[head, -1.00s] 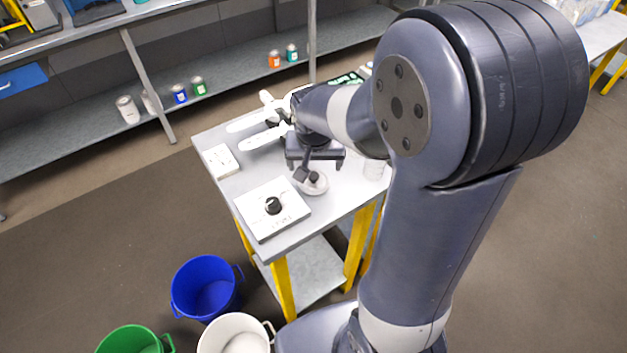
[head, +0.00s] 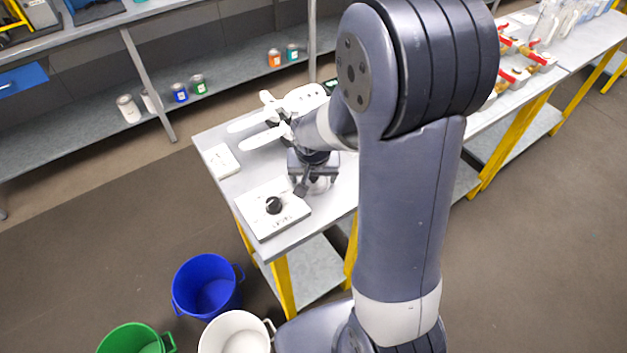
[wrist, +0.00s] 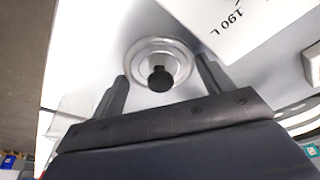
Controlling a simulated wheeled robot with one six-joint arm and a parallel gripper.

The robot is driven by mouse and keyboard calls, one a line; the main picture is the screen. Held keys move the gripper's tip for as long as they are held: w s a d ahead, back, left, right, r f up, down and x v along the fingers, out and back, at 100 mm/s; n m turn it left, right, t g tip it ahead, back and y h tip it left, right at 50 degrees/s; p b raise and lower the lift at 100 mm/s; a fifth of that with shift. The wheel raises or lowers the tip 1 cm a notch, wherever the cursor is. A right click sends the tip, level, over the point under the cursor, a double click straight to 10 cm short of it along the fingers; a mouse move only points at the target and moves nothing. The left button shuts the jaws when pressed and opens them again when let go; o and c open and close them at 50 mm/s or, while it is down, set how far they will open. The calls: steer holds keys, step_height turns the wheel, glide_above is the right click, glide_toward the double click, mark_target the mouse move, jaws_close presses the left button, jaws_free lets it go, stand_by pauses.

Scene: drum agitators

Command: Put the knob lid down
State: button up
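The knob lid is a pale round disc with a black knob, seen in the wrist view (wrist: 160,77). In the head view the lid (head: 321,186) is partly hidden under my gripper, by the right side of the white panel. It appears to rest on the table (head: 225,135). My gripper (head: 315,180) is above it, fingers pointing down. In the wrist view my gripper (wrist: 161,68) is open, with one finger on each side of the lid. Gaps show between the fingers and the knob. Whether a fingertip touches the lid's rim I cannot tell.
The white panel with a black dial (head: 273,205) lies at the table's near edge. A small white box (head: 221,160) lies at the left. A white device with paddle-like arms (head: 265,130) is behind my gripper. Blue (head: 206,286), white and green buckets stand on the floor.

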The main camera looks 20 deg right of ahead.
steer(key=c, duration=0.5)
steer(key=shift+c, duration=0.2)
